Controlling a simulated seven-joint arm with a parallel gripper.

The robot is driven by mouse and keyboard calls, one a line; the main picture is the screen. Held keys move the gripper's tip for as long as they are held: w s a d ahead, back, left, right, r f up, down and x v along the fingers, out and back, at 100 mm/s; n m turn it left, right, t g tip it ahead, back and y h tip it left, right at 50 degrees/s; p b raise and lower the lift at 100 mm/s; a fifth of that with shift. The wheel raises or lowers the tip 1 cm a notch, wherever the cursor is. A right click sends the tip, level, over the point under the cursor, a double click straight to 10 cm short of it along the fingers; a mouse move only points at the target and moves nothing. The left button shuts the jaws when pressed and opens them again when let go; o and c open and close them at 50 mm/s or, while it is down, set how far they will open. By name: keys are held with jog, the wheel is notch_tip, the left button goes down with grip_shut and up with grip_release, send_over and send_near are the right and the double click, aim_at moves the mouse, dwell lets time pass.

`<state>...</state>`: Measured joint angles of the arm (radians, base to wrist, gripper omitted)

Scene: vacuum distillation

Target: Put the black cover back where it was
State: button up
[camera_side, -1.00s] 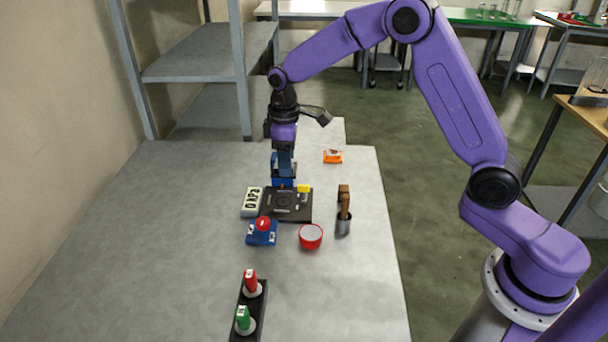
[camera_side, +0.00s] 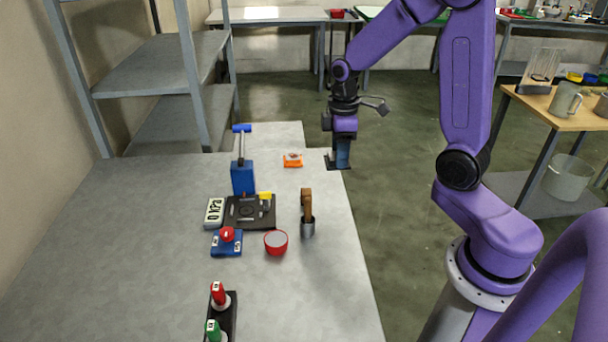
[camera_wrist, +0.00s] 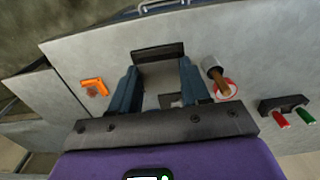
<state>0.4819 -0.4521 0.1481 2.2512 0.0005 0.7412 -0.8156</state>
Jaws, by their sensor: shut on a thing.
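The black cover (camera_side: 336,162) is a dark flat plate held below my gripper (camera_side: 342,158) at the right edge of the table in the side view. In the wrist view the cover (camera_wrist: 158,52) is a dark rectangle between the tips of my gripper (camera_wrist: 158,68), which is shut on it. I cannot tell how high it hangs. The black base plate (camera_side: 236,222) lies on the table to the left, with a blue upright unit (camera_side: 243,178) behind it and a small yellow part (camera_side: 265,196) at its corner.
A number display (camera_side: 214,212) and a blue block with a red button (camera_side: 227,243) sit beside the plate. Red and green switches (camera_side: 218,299) are in front. The left table is clear.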

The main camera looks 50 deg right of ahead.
jog(key=w+d+f, duration=0.1)
jog(key=w+f, duration=0.2)
jog(key=w, duration=0.4)
send_over(305, 179)
jog(key=s, duration=0.1)
jog(key=f, duration=0.5)
jog(key=shift+s+a+f, duration=0.15)
jog(key=shift+a, duration=0.05)
jog(key=shift+w+d+f, duration=0.1)
jog(key=shift+w+f, duration=0.4)
jog(key=shift+f, duration=1.6)
jog(key=shift+f, duration=0.15)
jog(key=o, duration=1.2)
jog(key=shift+o, duration=0.2)
